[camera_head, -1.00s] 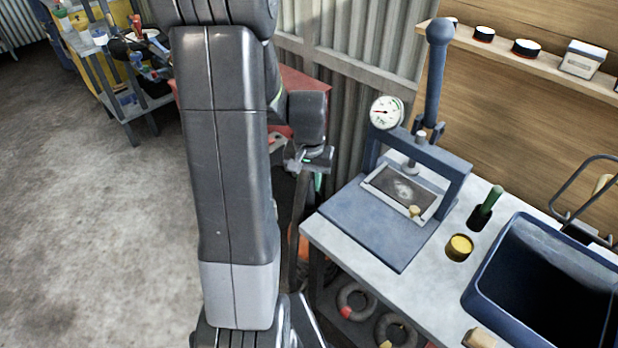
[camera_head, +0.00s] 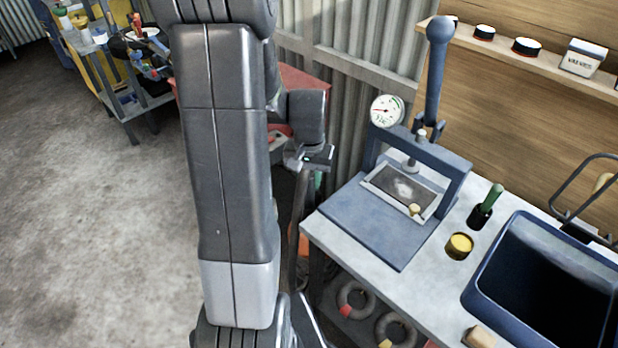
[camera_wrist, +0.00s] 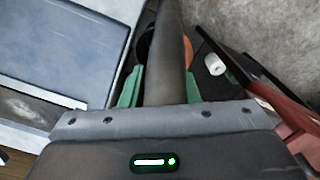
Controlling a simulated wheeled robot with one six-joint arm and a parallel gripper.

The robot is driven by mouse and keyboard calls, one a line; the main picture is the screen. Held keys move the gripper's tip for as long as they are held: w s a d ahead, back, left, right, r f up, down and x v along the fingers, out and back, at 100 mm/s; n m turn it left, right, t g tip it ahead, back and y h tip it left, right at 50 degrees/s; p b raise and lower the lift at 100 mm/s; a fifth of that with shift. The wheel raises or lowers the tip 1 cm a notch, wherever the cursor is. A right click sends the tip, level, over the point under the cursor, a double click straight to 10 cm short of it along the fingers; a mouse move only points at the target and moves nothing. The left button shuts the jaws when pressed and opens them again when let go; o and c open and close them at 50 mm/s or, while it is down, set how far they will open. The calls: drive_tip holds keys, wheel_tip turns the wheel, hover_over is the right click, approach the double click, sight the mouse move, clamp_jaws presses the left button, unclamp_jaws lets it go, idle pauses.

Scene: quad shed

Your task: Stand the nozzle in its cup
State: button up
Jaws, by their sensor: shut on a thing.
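My gripper (camera_wrist: 163,84) has its green fingers on either side of a long dark grey tube, which I take to be the nozzle (camera_wrist: 168,50). The tube runs up out of the wrist view, so its far end is hidden. In the head view my gripper (camera_head: 317,174) is beside the bench's left edge, partly behind my arm, and the tube (camera_head: 300,215) hangs down below it, roughly upright. I cannot identify the nozzle's cup for certain. A small dark holder (camera_head: 478,219) with a green-handled thing in it stands on the bench.
The bench (camera_head: 345,246) carries a blue press (camera_head: 375,222), a yellow-topped tin (camera_head: 459,246) and a dark blue bin (camera_head: 490,262). Rings (camera_head: 353,299) lie below it. An orange thing (camera_wrist: 188,50) shows behind the tube. The floor (camera_head: 90,240) at left is clear.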

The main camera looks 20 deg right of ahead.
drive_tip(key=shift+f+b, duration=0.5)
drive_tip(key=shift+f, duration=0.15)
drive_tip(key=o, duration=0.7)
drive_tip(key=shift+r+p, duration=4.2)
drive_tip(key=shift+r, duration=1.4)
drive_tip(key=shift+f, duration=0.15)
wheel_tip(320, 180, down, 9)
drive_tip(key=b, duration=0.7)
drive_tip(key=shift+r, duration=0.25)
